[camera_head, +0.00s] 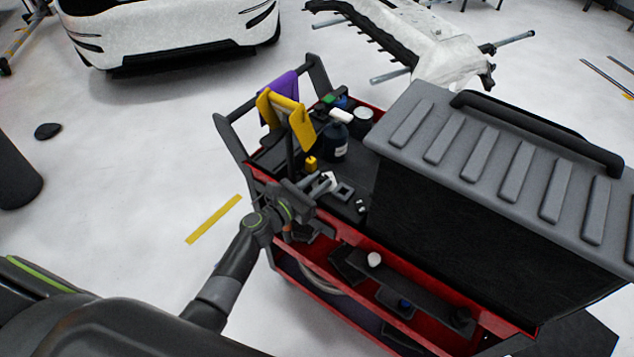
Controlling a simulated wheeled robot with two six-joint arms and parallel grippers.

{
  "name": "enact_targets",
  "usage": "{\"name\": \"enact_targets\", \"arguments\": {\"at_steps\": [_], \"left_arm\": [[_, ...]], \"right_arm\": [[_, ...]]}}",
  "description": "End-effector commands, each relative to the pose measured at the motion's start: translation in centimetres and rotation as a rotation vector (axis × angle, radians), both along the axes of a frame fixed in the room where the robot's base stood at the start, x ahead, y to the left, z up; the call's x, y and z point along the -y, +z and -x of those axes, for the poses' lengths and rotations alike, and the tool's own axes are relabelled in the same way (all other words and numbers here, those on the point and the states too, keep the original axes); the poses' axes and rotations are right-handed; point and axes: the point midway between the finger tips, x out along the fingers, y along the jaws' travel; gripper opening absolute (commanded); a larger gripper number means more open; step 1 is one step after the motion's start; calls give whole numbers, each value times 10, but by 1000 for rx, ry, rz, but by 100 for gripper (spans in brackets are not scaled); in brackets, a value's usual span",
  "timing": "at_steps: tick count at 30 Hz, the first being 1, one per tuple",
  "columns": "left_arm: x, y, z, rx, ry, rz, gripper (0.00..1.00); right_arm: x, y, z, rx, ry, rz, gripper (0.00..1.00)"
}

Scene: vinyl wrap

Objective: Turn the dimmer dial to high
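No part in view can be told for sure as the dimmer dial. A small white round piece (374,259) sits on the dark front ledge of the red cart (321,264). A small blue round piece (405,303) is lower on the same side. My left gripper (322,186) is over the cart's left end, beyond and to the left of the white round piece. It is beside a small white item, and its fingers are too small and dark to tell open from shut. My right gripper is not in view.
A large grey-lidded black box (480,170) with a handle fills the cart's right side. Bottles (334,140), and yellow (290,115) and purple (281,92) cloths, are at the far end. The floor left of the cart is mostly clear.

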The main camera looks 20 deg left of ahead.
Motion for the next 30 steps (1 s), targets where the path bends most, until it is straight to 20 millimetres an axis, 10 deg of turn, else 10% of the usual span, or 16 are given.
{"name": "enact_targets", "arguments": {"at_steps": [5, 30], "left_arm": [[0, 0, 0, 0, -1, 0, 1], [-5, 0, -3, -1, -267, 0, 1]], "right_arm": [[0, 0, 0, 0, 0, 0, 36], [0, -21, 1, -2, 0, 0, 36]]}}
